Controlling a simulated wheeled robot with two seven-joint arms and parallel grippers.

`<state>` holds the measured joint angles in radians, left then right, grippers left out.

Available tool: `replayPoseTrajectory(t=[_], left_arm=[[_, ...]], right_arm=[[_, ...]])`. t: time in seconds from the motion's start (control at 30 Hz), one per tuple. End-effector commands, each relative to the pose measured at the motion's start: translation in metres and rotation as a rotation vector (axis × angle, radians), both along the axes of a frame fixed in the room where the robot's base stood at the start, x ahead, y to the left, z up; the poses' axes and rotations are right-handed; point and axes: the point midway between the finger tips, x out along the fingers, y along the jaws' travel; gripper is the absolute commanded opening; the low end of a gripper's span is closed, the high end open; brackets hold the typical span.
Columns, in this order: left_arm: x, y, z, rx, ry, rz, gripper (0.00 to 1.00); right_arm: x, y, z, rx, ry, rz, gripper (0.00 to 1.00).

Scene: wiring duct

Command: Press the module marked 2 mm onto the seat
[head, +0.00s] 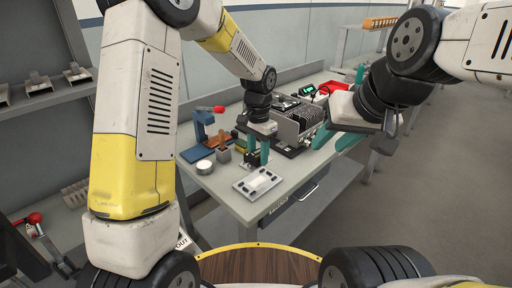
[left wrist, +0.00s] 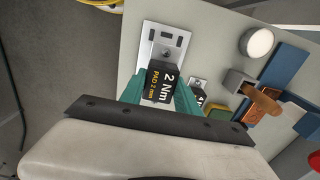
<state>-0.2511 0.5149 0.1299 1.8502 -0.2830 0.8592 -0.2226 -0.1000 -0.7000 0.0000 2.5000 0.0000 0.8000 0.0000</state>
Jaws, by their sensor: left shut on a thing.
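My left gripper (head: 258,160) is shut on a black module (left wrist: 160,82), whose label reads "2 Nm" in white and "PAD 2 mm" in yellow. In the left wrist view the module sits between the teal fingers (left wrist: 160,97). A silver metal plate with slots (head: 258,184), seemingly the seat, lies on the bench near its front edge. In the left wrist view the plate (left wrist: 166,35) extends beyond the module, which overlaps its near part. I cannot tell whether they touch. My right gripper (head: 336,141) is raised at the right, its teal fingers apart and empty.
Another dark module (left wrist: 198,96) is partly hidden by a left finger. A round white-topped tin (head: 204,167), a small block with a wooden handle (head: 223,154) and a blue stand (head: 203,130) are left of my left gripper. A grey finned unit (head: 297,122) stands behind.

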Motion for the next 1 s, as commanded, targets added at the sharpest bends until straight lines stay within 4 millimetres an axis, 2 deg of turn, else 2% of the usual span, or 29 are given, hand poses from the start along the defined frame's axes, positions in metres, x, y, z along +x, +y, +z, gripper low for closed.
replayPoseTrajectory(t=[0.27,0.7,1.0], left_arm=[[0.0,0.0,-0.009,0.0,0.0,0.001,0.0],[0.0,0.0,-0.048,0.0,-0.001,0.0,0.0],[0.0,0.0,-0.058,-0.001,-0.002,0.001,0.0]], right_arm=[[0.0,0.0,0.0,0.0,0.0,0.0,0.36],[0.0,0.0,0.0,0.0,0.0,0.0,0.36],[0.0,0.0,0.0,0.0,0.0,0.0,0.36]])
